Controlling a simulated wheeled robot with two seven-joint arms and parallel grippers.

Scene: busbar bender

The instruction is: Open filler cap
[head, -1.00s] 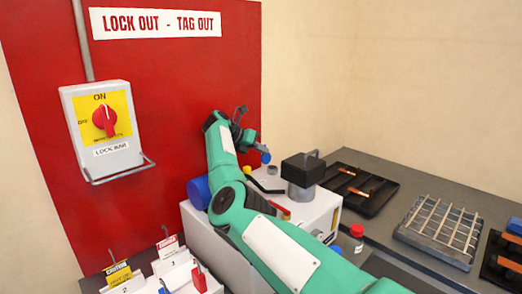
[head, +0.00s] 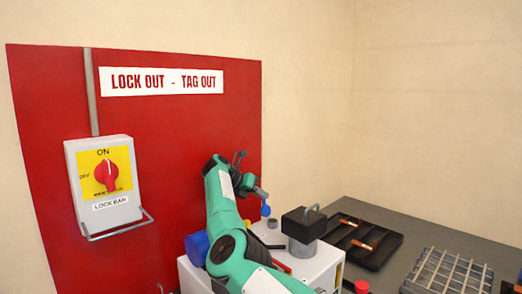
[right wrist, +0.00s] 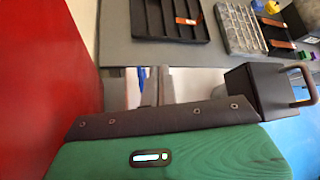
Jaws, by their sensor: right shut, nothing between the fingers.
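A small grey round cap-like piece (head: 272,223) stands on top of the white machine housing (head: 322,262) in the head view; I take it to be the filler cap. My right gripper (head: 265,209) shows its blue fingertip just above and slightly left of this piece in the picture; I cannot tell whether they touch. The gripper is shut and empty. In the right wrist view, its blue and grey fingers (right wrist: 143,85) show beyond the green arm link, and the cap cannot be made out. My left gripper is not in view.
A black block with a metal handle (head: 301,224) stands on the housing, right of the gripper. A dark tray (head: 380,256) and a wire rack (head: 445,275) lie on the grey bench. A lock-out switch box (head: 90,150) hangs on the red panel (head: 190,130). A red-capped bottle (head: 361,287) is at the bottom.

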